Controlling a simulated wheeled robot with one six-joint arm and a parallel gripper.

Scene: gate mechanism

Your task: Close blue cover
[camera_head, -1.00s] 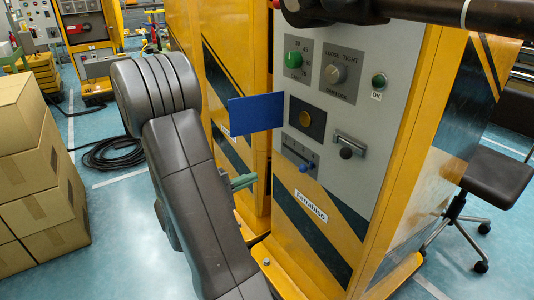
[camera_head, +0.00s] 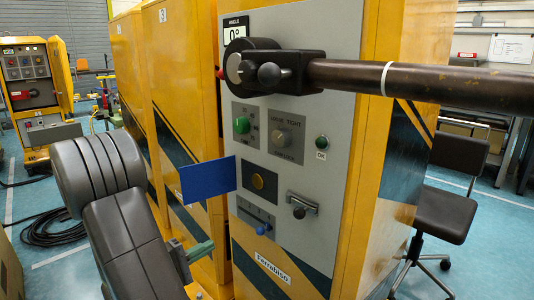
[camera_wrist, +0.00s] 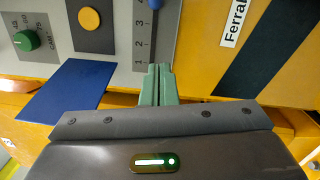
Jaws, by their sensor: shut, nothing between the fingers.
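The blue cover (camera_head: 208,180) is a flat blue plate standing out from the left edge of the grey control panel, swung open. The dark plate with a round yellow-brown button (camera_head: 258,181) beside it is uncovered. In the wrist view the blue cover (camera_wrist: 67,90) lies left of my gripper (camera_wrist: 157,72), and the button (camera_wrist: 89,18) is at the top. My gripper's green fingers are shut and empty. In the head view my gripper (camera_head: 207,248) is below the blue cover, left of the panel, apart from the cover.
The grey panel (camera_head: 290,235) also bears a green knob (camera_head: 242,125), a grey knob (camera_head: 283,136), a slider with a blue handle (camera_head: 262,229) and a small latch handle (camera_head: 300,207). A long dark bar (camera_head: 390,78) juts right above them. A chair (camera_head: 445,210) stands right.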

